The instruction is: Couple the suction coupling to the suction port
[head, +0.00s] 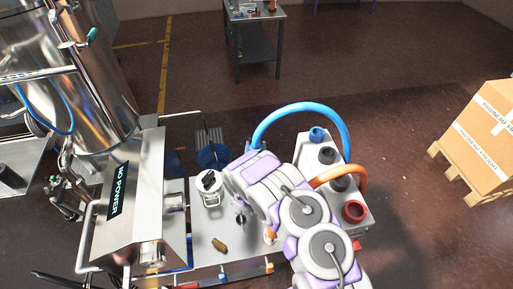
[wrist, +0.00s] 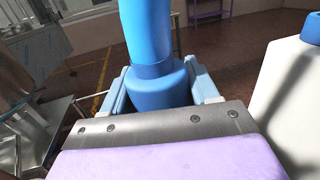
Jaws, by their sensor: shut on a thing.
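My gripper (wrist: 161,88) is shut on a blue coupling (wrist: 158,78), with a light blue finger on each side of it in the wrist view. A blue hose (wrist: 147,30) rises from the coupling. In the head view the blue hose (head: 300,108) arcs from behind my wrist to the white box (head: 331,154). My arm mostly hides the fingers and coupling there. The coupling is held off any port that I can see. I cannot tell which fitting is the suction port; it may be hidden behind my arm.
A steel machine with a "NO POWER" display (head: 118,192) and a large tank (head: 95,75) stand at left. An orange hose (head: 340,172) and a red ring (head: 354,211) are on the white box. A boxed pallet (head: 487,135) stands right. The floor beyond is clear to a table (head: 254,45).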

